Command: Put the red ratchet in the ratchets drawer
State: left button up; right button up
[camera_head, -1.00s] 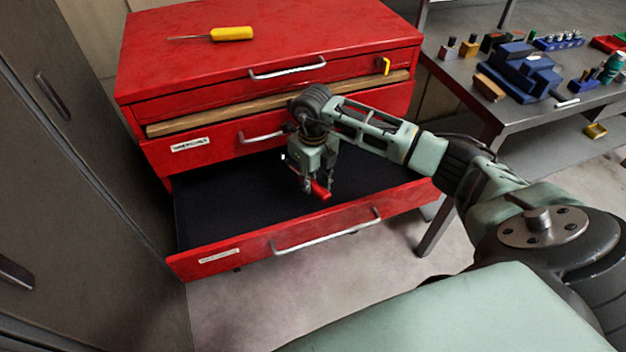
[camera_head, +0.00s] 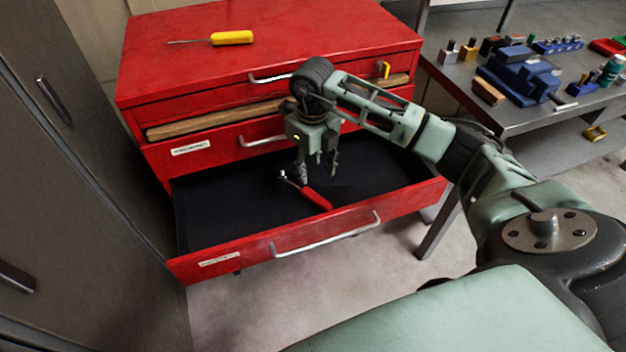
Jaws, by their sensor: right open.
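The red ratchet (camera_head: 315,197), with a red handle and a silver head, lies in the open bottom drawer (camera_head: 225,205) of the red cabinet, on its dark lining. The drawer's front has a white label that is too small to read. My right gripper (camera_head: 317,177) points down over the drawer, just above and behind the ratchet. Its fingers are apart and empty. My left gripper is out of view.
A yellow screwdriver (camera_head: 232,38) lies on the cabinet top (camera_head: 300,35). The upper drawers are shut or nearly so. A metal workbench (camera_head: 520,118) at right holds a blue vise (camera_head: 520,75) and small items. A grey locker (camera_head: 60,150) stands at left.

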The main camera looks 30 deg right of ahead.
notch_tip(320, 180, up, 6)
dwell(1.5)
